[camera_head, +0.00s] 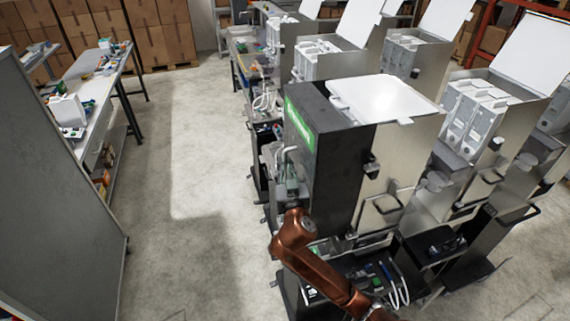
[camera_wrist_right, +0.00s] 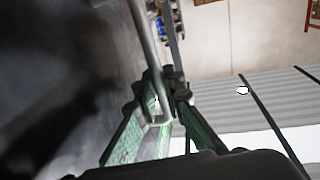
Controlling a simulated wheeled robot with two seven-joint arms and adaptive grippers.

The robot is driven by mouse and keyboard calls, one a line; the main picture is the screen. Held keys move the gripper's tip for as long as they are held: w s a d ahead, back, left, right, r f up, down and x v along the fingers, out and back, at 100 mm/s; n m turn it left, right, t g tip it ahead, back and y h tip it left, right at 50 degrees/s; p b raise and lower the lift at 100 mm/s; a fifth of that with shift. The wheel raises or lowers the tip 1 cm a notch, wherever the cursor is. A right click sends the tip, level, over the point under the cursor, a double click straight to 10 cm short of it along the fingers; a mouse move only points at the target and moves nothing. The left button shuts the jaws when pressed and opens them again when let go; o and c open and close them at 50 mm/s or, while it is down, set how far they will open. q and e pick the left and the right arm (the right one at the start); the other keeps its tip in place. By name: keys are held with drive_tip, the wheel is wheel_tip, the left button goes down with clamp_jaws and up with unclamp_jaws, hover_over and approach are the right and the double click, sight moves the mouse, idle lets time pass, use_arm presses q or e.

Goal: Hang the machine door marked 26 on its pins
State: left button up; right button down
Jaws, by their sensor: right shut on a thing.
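A tall dark panel (camera_head: 318,135) with a green label (camera_head: 299,123) stands upright at the left side of the nearest machine in the head view. It looks like the door; I cannot read a 26 on it. A pale bar handle (camera_head: 285,152) is on its left face. My right gripper (camera_head: 291,172) is at this handle, its arm coming up from the bottom. In the right wrist view its green fingers (camera_wrist_right: 165,95) are closed around the grey bar (camera_wrist_right: 148,45). The pins are not visible, and I cannot tell whether the panel touches the machine. My left gripper is not in view.
More machines (camera_head: 485,110) stand behind and to the right. A workbench (camera_head: 95,85) and a grey partition (camera_head: 50,190) are at the left. The floor aisle (camera_head: 195,150) between is clear.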

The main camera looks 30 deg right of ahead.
drive_tip(key=shift+f+b, duration=0.75)
drive_tip(key=shift+d+f, duration=0.1)
drive_tip(key=shift+d, duration=0.15)
idle(0.8)
drive_tip(key=c, duration=2)
unclamp_jaws()
drive_tip(key=shift+s, duration=0.2)
drive_tip(key=shift+c, duration=0.2)
drive_tip(key=shift+o, duration=0.4)
drive_tip(key=shift+w+f, duration=0.1)
drive_tip(key=shift+f, duration=0.25)
drive_tip(key=v, duration=1.2)
drive_tip(key=shift+r, duration=0.25)
